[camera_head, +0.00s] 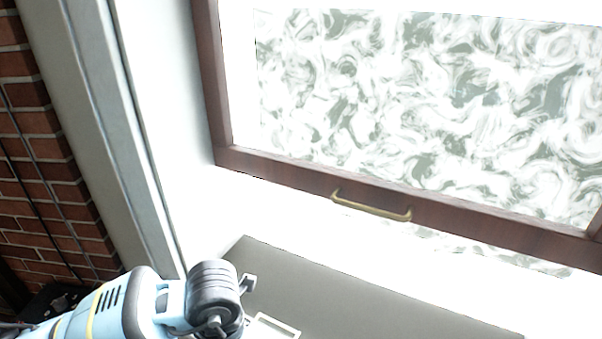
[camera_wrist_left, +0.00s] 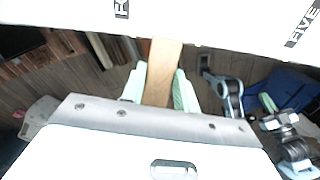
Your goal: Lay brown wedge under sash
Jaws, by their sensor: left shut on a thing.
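The brown sash (camera_head: 300,178) is a dark wooden frame around swirled glass, with a brass handle (camera_head: 372,206) on its lower rail. A bright strip shows below the rail; I cannot tell how wide the gap beneath it is. The brown wedge (camera_wrist_left: 162,70) shows in the left wrist view as a tan wooden piece. My left gripper (camera_wrist_left: 159,84) is shut on it, with pale green fingers on both sides. In the head view my left arm enters at lower left, below the sash, and the wedge cannot be made out. My right gripper is not in view.
A grey flat surface (camera_head: 340,292) lies in front of the white sill (camera_head: 290,215). A pale upright window frame (camera_head: 100,130) and a brick wall (camera_head: 40,190) stand at left. A white surface with black lettering (camera_wrist_left: 210,20) crosses the top of the wrist view.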

